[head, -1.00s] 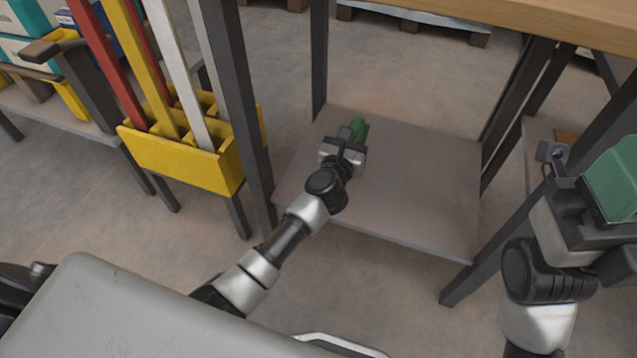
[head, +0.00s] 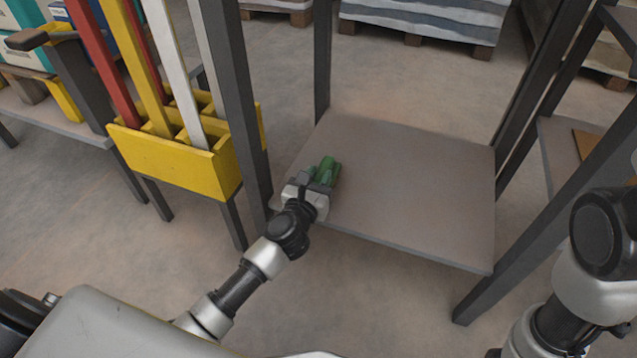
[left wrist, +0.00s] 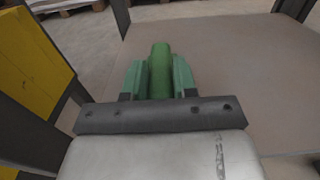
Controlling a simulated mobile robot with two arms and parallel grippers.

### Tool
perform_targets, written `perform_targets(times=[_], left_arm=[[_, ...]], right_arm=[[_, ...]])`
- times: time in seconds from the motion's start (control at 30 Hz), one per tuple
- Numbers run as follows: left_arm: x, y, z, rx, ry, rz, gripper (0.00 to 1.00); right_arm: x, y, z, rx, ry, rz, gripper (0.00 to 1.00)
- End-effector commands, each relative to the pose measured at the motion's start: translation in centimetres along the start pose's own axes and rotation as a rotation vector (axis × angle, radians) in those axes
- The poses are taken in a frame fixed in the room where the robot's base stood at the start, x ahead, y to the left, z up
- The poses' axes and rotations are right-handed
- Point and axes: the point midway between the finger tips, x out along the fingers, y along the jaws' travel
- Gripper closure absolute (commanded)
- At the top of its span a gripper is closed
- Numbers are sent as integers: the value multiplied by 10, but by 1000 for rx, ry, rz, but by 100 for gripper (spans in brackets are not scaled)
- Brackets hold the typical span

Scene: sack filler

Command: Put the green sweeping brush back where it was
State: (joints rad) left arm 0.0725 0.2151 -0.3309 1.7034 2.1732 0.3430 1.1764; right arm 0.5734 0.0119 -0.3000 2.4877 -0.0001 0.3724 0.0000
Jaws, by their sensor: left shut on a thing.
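The green sweeping brush shows only in part: a green rounded piece (left wrist: 160,68) sits between the two green fingers in the left wrist view, and its far part is hidden. My left gripper (head: 322,172) is shut on it, at the left side of the low grey shelf (head: 415,190), close to the dark left leg. I cannot tell whether the brush touches the shelf. My right arm shows at the right edge of the head view, but its gripper is out of view.
A yellow holder (head: 170,160) with red, yellow and white handles stands left of the shelf, beyond a dark leg (head: 245,110). Another dark leg (head: 400,290) slants at the right. The rest of the low shelf is bare. Pallets (head: 425,25) stand at the back.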

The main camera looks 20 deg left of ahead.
Motion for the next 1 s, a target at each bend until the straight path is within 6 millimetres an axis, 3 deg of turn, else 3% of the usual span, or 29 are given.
perform_targets(times=[0.37, 0.4, 0.57, 0.9, 1.0], left_arm=[[0, 0, -3, -1, -1, 0, 100], [0, 0, -3, -1, 0, 1, 70], [0, 0, -3, 0, 0, 0, 47], [0, 0, 3, 1, -1, -1, 47], [-13, 0, 1, -2, 3, 0, 47]], right_arm=[[0, 0, -1, -1, 5, -2, 57], [2, 0, -2, -1, 7, -3, 57], [2, 0, -1, -1, 6, -3, 57], [5, 0, 0, 0, 8, -2, 57], [6, 1, 1, 1, 6, 1, 57]])
